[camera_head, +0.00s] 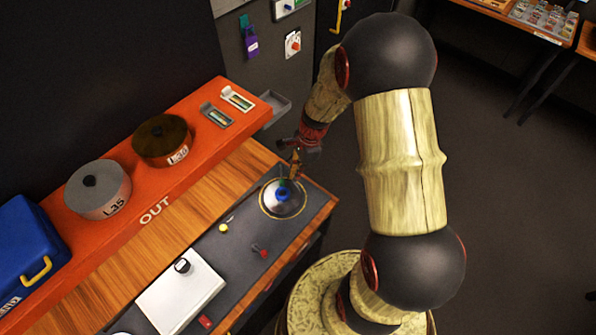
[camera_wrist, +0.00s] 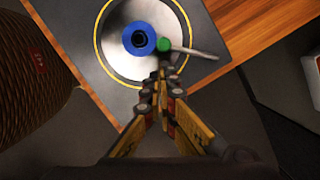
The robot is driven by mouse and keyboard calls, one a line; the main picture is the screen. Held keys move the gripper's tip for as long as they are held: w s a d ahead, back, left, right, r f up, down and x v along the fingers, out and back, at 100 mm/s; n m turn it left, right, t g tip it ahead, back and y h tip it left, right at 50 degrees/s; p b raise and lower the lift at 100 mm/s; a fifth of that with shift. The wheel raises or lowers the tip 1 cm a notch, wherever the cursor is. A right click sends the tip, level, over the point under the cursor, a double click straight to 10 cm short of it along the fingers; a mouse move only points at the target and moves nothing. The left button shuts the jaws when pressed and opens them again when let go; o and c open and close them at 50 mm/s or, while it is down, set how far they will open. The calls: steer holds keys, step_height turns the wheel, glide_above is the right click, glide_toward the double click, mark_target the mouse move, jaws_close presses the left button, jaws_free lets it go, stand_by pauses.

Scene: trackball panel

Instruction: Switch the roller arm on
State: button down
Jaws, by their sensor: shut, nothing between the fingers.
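A dark panel (camera_head: 226,262) is set in the wooden desk. At its far end is a round silver plate (camera_head: 293,207) with a yellow ring and a blue centre. In the wrist view the plate (camera_wrist: 118,65) fills the upper middle, with its blue ring (camera_wrist: 139,39) around a dark centre. A thin grey arm (camera_wrist: 195,51) with a green round end (camera_wrist: 163,44) lies over the plate's right side and looks like the roller arm. My gripper (camera_wrist: 164,72) is shut and empty, its tips just below the green end; contact cannot be told. In the head view my gripper (camera_head: 291,172) is over the plate's far edge.
The panel also has a red lever (camera_head: 260,250), a yellow knob (camera_head: 223,228) and a white block (camera_head: 182,292). An orange shelf (camera_head: 205,147) carries two round canisters (camera_head: 98,190) (camera_head: 162,140). A blue case (camera_head: 28,250) stands at left. Open floor lies right of the desk.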

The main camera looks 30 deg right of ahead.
steer(key=shift+w+d, duration=0.55)
steer(key=shift+w, duration=0.05)
steer(key=shift+d, duration=0.1)
steer(key=shift+s+d+r+p, duration=0.1)
steer(key=shift+d+r+p, duration=0.05)
steer(key=shift+d+p, duration=0.15)
steer(key=s+d+r+p, duration=0.1)
steer(key=d+r, duration=0.4)
steer(key=r, duration=0.5)
steer(key=shift+s+d, duration=0.15)
steer(key=shift+s, duration=0.1)
steer(key=shift+r, duration=0.1)
